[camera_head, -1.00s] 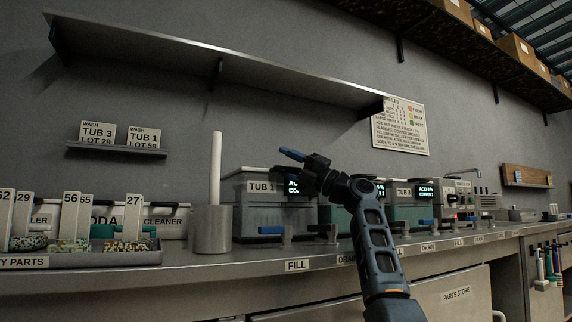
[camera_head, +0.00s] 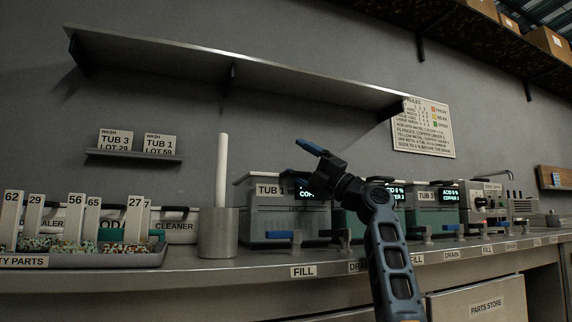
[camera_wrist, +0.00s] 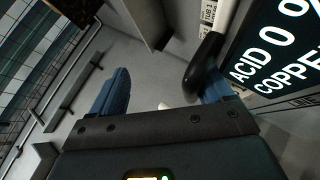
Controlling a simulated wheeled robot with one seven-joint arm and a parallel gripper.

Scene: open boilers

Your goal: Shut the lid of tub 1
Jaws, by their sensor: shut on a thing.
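Tub 1 (camera_head: 268,216) is a grey box labelled TUB 1 on the bench, with a dark display on its right front. Its lid (camera_head: 262,175) shows as a thin pale edge along the top; its exact angle is hard to tell. My gripper (camera_head: 310,148) is just above the tub's right part, blue fingers pointing up-left. In the wrist view my gripper (camera_wrist: 165,88) has a black rounded handle (camera_wrist: 205,62) against its right finger. The display reading ACID 0 % (camera_wrist: 265,60) is close on the right.
A grey cylinder with a white rod (camera_head: 218,225) stands left of tub 1. More tubs, including tub 3 (camera_head: 432,212), stand to the right behind my arm. Blue-handled valves (camera_head: 280,235) line the front. A long shelf (camera_head: 240,82) hangs above.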

